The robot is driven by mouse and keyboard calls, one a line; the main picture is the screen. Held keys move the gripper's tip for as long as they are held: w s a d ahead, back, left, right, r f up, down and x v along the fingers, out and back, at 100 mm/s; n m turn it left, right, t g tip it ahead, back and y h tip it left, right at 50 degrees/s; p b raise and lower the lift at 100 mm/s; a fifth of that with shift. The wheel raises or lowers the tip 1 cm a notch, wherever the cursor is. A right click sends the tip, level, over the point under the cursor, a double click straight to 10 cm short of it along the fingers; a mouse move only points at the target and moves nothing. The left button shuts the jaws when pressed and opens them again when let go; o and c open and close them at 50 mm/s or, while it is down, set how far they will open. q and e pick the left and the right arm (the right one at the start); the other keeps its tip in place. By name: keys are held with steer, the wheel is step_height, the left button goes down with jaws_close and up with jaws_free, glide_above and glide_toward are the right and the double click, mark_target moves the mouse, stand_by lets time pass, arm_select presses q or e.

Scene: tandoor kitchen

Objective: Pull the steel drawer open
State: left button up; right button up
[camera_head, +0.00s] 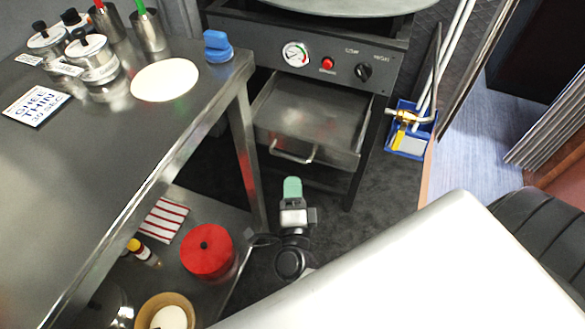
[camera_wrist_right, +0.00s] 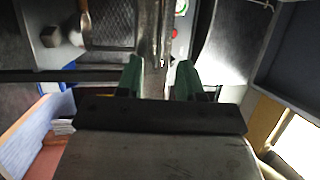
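The steel drawer (camera_head: 318,112) sits under the black oven's control panel. Its inside shows from above, so it stands at least partly out. Its bar handle (camera_head: 293,158) runs across the front. My right gripper (camera_head: 292,188) has green fingertips and is just in front of and below the handle in the head view, with a small gap. In the right wrist view the two green fingers (camera_wrist_right: 159,78) stand apart, with nothing clearly held. Bright steel edges show ahead between them; I cannot tell which is the handle. My left gripper is out of view.
A steel table (camera_head: 100,160) stands at the left, its leg close to the drawer. A red lidded pot (camera_head: 207,252) is on its lower shelf near my right wrist. A blue tray (camera_head: 409,135) lies right of the oven.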

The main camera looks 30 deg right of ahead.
steer(key=v, duration=0.2)
steer(key=shift+s+a+f, duration=0.1)
steer(key=shift+s+a, duration=0.1)
steer(key=shift+s, duration=0.1)
stand_by(0.3)
